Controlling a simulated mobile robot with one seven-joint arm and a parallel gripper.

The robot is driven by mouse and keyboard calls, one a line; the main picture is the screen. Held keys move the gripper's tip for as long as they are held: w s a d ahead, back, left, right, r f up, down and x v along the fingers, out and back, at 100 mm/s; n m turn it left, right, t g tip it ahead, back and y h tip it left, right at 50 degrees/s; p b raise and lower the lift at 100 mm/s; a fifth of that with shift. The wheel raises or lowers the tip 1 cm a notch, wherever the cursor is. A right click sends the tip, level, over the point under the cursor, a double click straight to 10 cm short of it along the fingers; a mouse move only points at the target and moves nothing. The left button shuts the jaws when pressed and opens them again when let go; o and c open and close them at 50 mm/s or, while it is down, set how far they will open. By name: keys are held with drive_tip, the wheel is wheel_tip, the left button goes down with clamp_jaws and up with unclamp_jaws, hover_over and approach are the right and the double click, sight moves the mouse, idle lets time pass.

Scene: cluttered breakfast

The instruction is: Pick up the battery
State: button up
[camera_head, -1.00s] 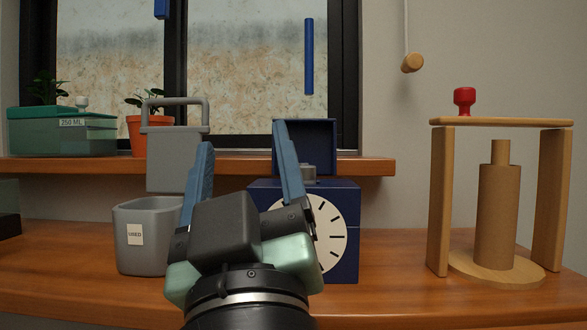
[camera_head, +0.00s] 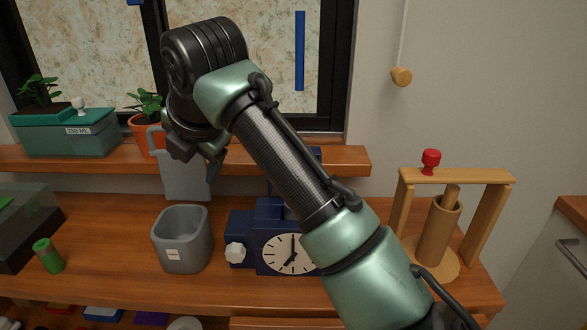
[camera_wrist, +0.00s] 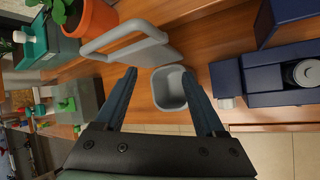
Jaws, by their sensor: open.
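I cannot clearly identify a battery. A green cylinder (camera_head: 47,255) stands on the table at the left in the head view. A round grey part (camera_wrist: 305,73) shows on the blue clock box in the wrist view; I cannot tell which, if either, is the battery. The clock box (camera_head: 268,262) has a white dial and stands right of the grey bin. My gripper (camera_wrist: 159,78) is open and empty, pointing down with the grey bin (camera_wrist: 169,90) beyond its fingers. In the head view my gripper is mostly hidden behind my wrist.
The grey bin (camera_head: 183,240) has a white label. Its grey handled lid (camera_wrist: 125,42) stands behind it. Plant pots and a green box (camera_head: 65,137) sit on the shelf. A wooden stand (camera_head: 455,177) with a red knob is at the right. A dark transparent case (camera_head: 25,225) is at the left.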

drive_tip(key=s+d+r+n+g+h+p, duration=0.1)
drive_tip(key=d+r+n+g+h+p, duration=0.15)
drive_tip(key=d+r+p, duration=0.35)
drive_tip(key=s+d+r+n+g+h+p, duration=0.2)
drive_tip(key=d+g+p, duration=0.1)
drive_tip(key=d, duration=0.5)
drive_tip(key=shift+t, duration=0.25)
drive_tip(key=f, duration=0.5)
drive_tip(key=w+f, duration=0.1)
drive_tip(key=f, duration=0.2)
drive_tip(key=shift+d, duration=0.35)
drive_tip(key=shift+w+d+f, duration=0.1)
drive_tip(key=shift+d+f, duration=0.1)
drive_tip(key=shift+f, duration=1.15)
drive_tip(key=shift+w+d+f, duration=0.1)
drive_tip(key=shift+d+f, duration=0.05)
drive_tip(key=shift+f, duration=1.15)
clamp_jaws()
